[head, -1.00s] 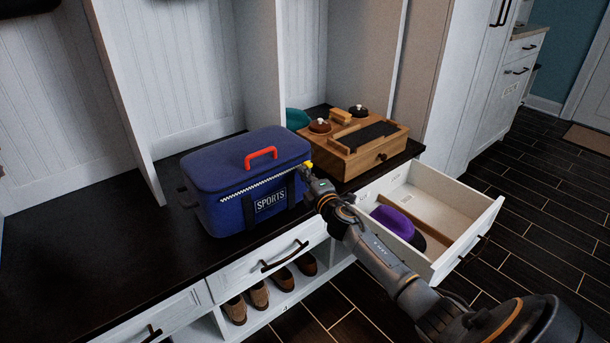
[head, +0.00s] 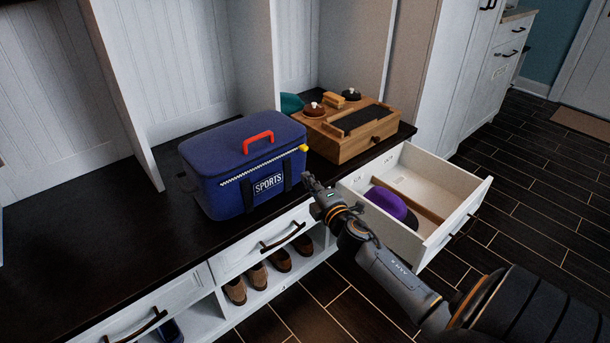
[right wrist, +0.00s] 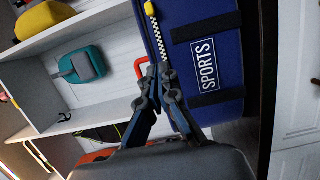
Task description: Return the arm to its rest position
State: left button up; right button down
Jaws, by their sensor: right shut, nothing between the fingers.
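My right arm (head: 395,280) reaches in from the lower right in the head view. Its gripper (head: 308,182) is shut and empty, just in front of the right end of the blue sports bag (head: 225,190), with a small gap seeming to lie between them. In the right wrist view, the shut fingers (right wrist: 160,72) show before the bag's striped zipper and SPORTS label (right wrist: 207,62). The bag stands on the dark bench top (head: 60,260), its lid down, with a red handle (head: 258,141) and a yellow zipper pull (head: 304,148). My left gripper is not in view.
An open white drawer (head: 473,205) holds a purple cap (head: 390,204) and juts out right beside my right forearm. A wooden box (head: 345,150) stands behind it on the bench. Shoes (head: 257,278) sit in the cubby below. The dark floor at right is clear.

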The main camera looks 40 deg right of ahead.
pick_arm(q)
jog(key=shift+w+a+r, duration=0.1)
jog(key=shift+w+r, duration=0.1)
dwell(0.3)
